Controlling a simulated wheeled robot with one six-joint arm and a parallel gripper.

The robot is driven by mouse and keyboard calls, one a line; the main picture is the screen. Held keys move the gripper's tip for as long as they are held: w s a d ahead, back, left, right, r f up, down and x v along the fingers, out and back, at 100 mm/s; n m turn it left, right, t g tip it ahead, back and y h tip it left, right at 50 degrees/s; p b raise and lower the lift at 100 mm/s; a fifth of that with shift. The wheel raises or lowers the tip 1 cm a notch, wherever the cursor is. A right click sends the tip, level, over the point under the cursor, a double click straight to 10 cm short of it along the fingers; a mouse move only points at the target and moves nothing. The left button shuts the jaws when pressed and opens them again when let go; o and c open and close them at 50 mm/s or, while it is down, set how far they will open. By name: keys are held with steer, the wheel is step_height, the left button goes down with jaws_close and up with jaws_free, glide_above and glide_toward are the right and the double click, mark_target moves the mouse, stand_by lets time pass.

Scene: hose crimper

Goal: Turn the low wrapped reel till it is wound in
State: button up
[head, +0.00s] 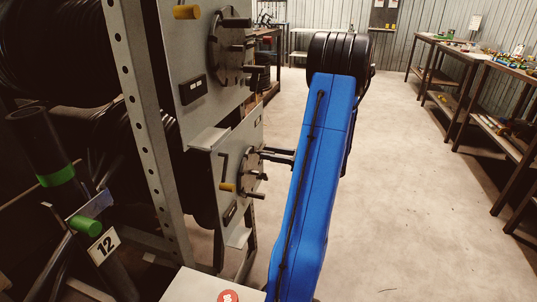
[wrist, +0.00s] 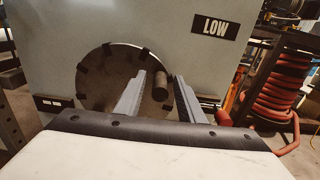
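The low panel (head: 215,165) carries a round crank disk (head: 247,172) with pegs sticking out of its face. The wrist view shows the same disk (wrist: 105,80) with dark tabs around its rim, beside a "LOW" label (wrist: 215,27). A grey-brown cylindrical handle (wrist: 160,85) stands out near the disk's right edge. My gripper (wrist: 159,80) is open, with one finger on each side of this handle; a gap shows at the right finger. In the head view my gripper (head: 266,155) reaches the disk from the right. The low reel behind the panel is mostly hidden in shadow.
An upper panel (head: 205,60) with its own disk (head: 230,45) sits above. A perforated steel post (head: 145,110) and a "12" tag (head: 103,246) stand at left. A red coiled hose (wrist: 275,90) is at right in the wrist view. Benches (head: 480,60) line the right; the floor (head: 400,190) between is clear.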

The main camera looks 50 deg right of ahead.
steer(key=shift+w+a, duration=0.1)
steer(key=shift+w, duration=0.25)
jaws_close()
steer(key=shift+w+r, duration=0.15)
steer(key=shift+w, duration=0.1)
